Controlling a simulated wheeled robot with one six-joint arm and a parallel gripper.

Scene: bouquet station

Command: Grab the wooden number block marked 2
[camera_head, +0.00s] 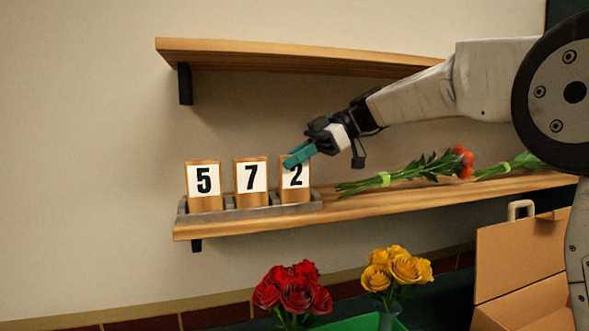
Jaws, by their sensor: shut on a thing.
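The wooden block marked 2 (295,181) stands upright at the right end of a grey tray (240,213) on the lower shelf. Its white face with the black digit points outward. My gripper (300,156), with teal fingers, reaches in from the right and is shut on the top of this block. The fingers cover part of the block's upper edge and the top of the digit. Blocks marked 5 (204,182) and 7 (251,179) stand in the same tray to the left.
Wrapped flowers with an orange bloom (462,162) lie on the lower shelf (400,202), right of the tray. An upper shelf (290,56) hangs above. Red roses (294,290), yellow roses (397,268) and an open cardboard box (520,262) are below.

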